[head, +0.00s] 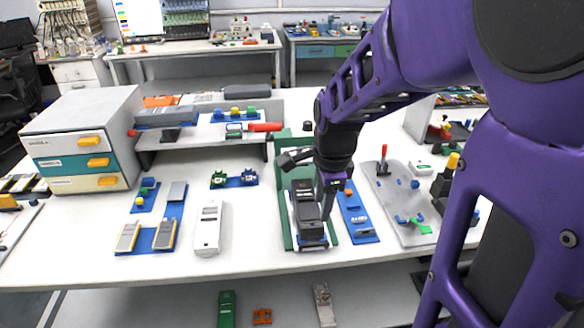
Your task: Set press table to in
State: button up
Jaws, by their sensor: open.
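The press (287,225) is a green frame standing near the middle of the white table. What looks like its press table (307,216), a dark grey block on a light base, sits at the frame's front end, towards the table's front edge. My purple arm reaches in from the right. My black gripper (312,182) is open over the press. One finger points left near the frame's upper part, and the other points down along the right side of the dark block. Whether a finger touches the block I cannot tell. The gripper hides the rear of the press.
A blue strip with small parts (357,216) lies close to the right of the press. A grey panel with a red lever (405,205) is further right. A white device (209,228) and blue trays (165,220) lie left. A raised shelf (200,139) stands behind.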

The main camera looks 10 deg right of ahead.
jog(key=b, duration=1)
send_near(315, 245)
jog(key=f, duration=0.2)
jog(key=w+f, duration=0.1)
jog(key=f, duration=0.4)
jog(key=shift+w+a+f, duration=0.1)
jog(key=shift+w+f, duration=0.25)
grip_shut()
dwell(0.4)
